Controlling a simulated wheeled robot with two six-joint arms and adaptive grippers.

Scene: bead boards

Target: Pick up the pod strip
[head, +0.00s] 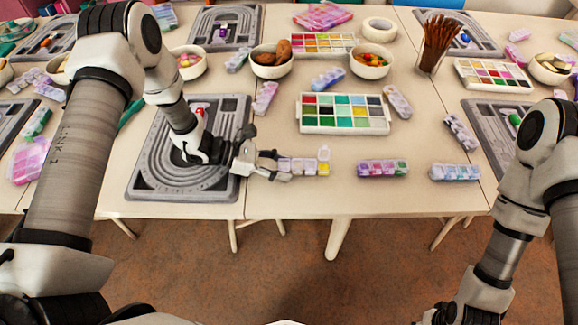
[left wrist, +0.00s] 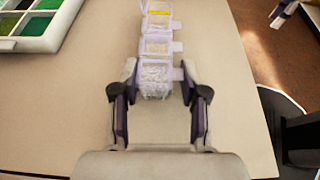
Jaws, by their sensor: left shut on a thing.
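A pale lavender pod strip (head: 304,166) with a yellow pod at its far end lies near the front edge of the table, one lid standing open. In the left wrist view the strip (left wrist: 156,47) runs away from me, with whitish pods and a yellow band. My left gripper (head: 270,163) is at the left end of this strip. In the left wrist view its fingers (left wrist: 158,85) are on both sides of the nearest pod, shut on it. The strip rests on or just above the table; I cannot tell which. My right arm leaves the bottom of the head view, its gripper out of sight.
A grey bead board (head: 150,165) lies under my left arm. A palette (head: 344,114) is behind the strip. A purple-pink strip (head: 382,168) and a bluish strip (head: 455,172) lie to the right. A brush cup (head: 436,50) stands further back. The table's front edge is close.

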